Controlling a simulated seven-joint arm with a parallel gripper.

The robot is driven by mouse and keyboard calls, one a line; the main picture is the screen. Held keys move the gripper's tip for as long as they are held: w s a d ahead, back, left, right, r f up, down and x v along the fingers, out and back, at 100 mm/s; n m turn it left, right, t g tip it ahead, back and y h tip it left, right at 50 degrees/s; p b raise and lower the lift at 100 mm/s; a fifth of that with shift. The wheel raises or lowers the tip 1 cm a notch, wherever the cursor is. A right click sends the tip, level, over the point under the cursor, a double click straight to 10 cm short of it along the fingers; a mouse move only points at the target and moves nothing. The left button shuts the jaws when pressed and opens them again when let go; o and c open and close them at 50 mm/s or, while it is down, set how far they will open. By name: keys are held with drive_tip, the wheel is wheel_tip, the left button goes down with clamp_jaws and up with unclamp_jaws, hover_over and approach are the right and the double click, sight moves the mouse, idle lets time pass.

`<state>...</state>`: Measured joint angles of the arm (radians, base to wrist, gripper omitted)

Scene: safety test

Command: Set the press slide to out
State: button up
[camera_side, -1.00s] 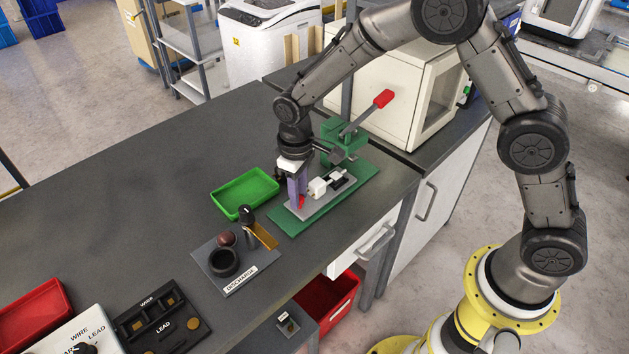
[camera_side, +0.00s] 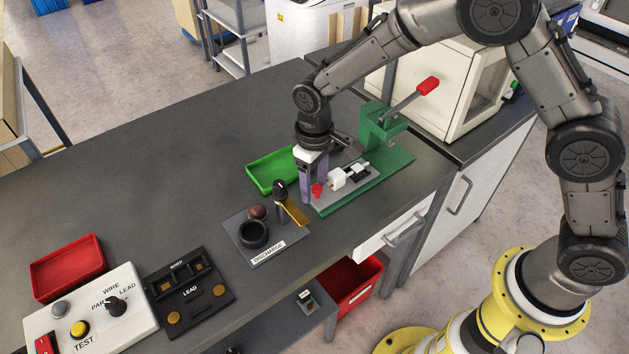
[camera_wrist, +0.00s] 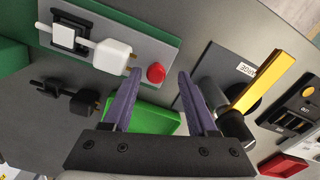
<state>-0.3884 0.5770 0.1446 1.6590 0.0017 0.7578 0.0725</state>
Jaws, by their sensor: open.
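The green press (camera_side: 385,130) stands at the back right of the bench, with a red-tipped lever raised. A grey slide plate (camera_side: 350,184) lies on its green base, carrying a white block (camera_side: 337,179) and a small red knob (camera_side: 317,190) near its front left end. My gripper (camera_side: 306,195) points down beside the red knob, with its purple fingers apart and empty. In the wrist view, the red knob (camera_wrist: 156,73) shows between the two fingertips of my gripper (camera_wrist: 159,76), not visibly gripped. Whether a finger touches it I cannot tell.
A green tray (camera_side: 262,180) is close left of my gripper. The discharge stand (camera_side: 268,255), with a black ring and brass bar, is in front. The lead fixture (camera_side: 190,290), test box (camera_side: 90,320) and red tray (camera_side: 68,285) are farther left. The bench's back left is clear.

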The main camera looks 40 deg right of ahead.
drive_tip(key=shift+r, duration=0.1)
wheel_tip(320, 180, up, 14)
idle(0.5)
